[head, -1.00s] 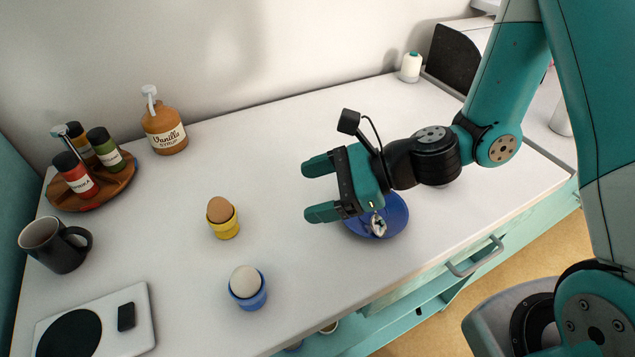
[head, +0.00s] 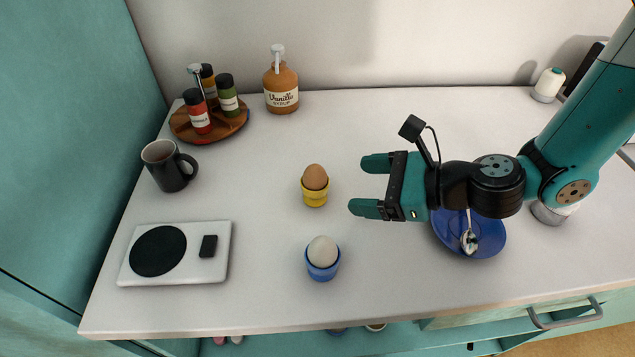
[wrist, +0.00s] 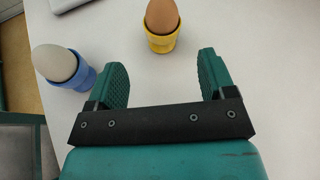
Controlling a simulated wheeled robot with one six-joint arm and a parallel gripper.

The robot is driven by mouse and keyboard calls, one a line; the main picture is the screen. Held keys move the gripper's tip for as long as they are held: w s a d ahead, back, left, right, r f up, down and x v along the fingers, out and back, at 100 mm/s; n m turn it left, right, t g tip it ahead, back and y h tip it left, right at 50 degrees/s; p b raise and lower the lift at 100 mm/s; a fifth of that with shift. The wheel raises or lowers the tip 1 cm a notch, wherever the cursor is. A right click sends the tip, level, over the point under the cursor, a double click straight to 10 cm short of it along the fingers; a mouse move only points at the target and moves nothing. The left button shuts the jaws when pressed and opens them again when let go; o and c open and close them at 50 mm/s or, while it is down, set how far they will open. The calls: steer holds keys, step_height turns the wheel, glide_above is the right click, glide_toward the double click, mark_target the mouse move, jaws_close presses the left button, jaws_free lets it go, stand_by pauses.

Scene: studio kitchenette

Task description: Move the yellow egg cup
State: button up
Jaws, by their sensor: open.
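The yellow egg cup (head: 315,197) stands upright on the white counter with a brown egg (head: 315,177) in it. My gripper (head: 366,186) is open and empty, just to the right of the cup, with its fingers pointing left towards it. Nothing is between the fingers.
A blue egg cup (head: 322,269) with a white egg stands in front of the yellow one. A blue plate (head: 487,240) with a spoon lies under my arm. A mug (head: 168,170), spice rack (head: 184,127), syrup bottle (head: 281,90) and white scale-like slab (head: 215,270) stand left and behind.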

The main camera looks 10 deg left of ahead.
mark_target(325, 185)
steer(key=p+x, duration=0.1)
steer(key=x, duration=0.8)
steer(key=shift+a+f, duration=0.2)
steer(key=shift+a, duration=0.1)
steer(key=c, duration=0.9)
